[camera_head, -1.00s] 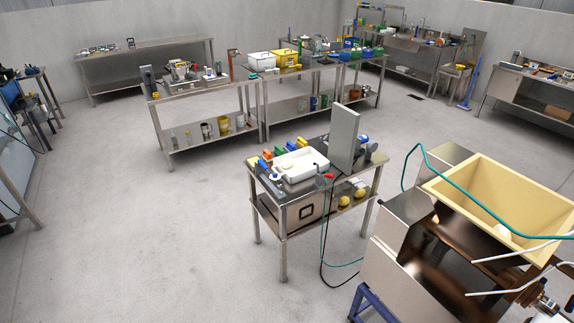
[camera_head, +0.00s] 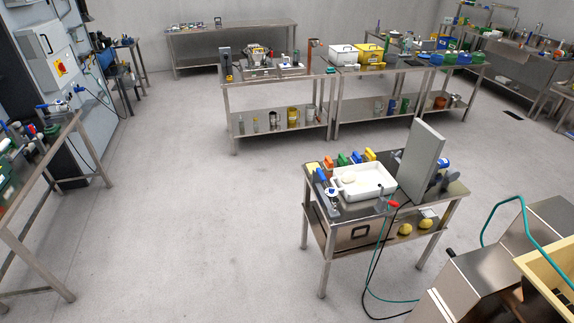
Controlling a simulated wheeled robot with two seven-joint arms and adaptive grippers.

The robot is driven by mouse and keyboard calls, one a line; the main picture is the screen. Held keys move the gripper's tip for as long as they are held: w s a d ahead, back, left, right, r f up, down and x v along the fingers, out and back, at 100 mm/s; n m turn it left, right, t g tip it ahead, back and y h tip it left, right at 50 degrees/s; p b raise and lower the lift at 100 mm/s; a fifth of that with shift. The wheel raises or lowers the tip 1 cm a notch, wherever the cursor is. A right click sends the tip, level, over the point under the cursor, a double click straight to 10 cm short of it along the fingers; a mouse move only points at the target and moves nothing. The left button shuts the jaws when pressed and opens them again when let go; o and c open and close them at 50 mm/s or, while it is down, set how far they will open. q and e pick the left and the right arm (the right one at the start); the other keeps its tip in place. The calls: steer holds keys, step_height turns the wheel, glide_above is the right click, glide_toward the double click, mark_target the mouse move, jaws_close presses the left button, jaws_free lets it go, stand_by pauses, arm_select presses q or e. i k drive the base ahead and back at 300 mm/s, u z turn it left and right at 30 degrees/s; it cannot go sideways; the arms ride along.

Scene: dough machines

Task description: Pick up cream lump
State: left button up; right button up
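A pale cream lump (camera_head: 349,181) appears to lie in the white tray (camera_head: 378,191) on the small steel table right of centre. It is small and low in contrast, so I cannot be sure that it is the cream lump. Two yellowish round lumps (camera_head: 405,229) (camera_head: 426,224) lie on that table's lower shelf. Neither of my grippers shows in the head view.
Coloured-handled tools (camera_head: 342,160) lie behind the tray, and a grey upright panel (camera_head: 421,160) stands to its right. A machine with a cream hopper (camera_head: 548,275) fills the lower right. Hoses hang before the table. Open floor (camera_head: 200,220) lies to its left.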

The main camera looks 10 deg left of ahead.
mark_target(350, 176)
steer(key=u, duration=0.5)
steer(key=i, duration=2.1)
steer(key=z, duration=0.65)
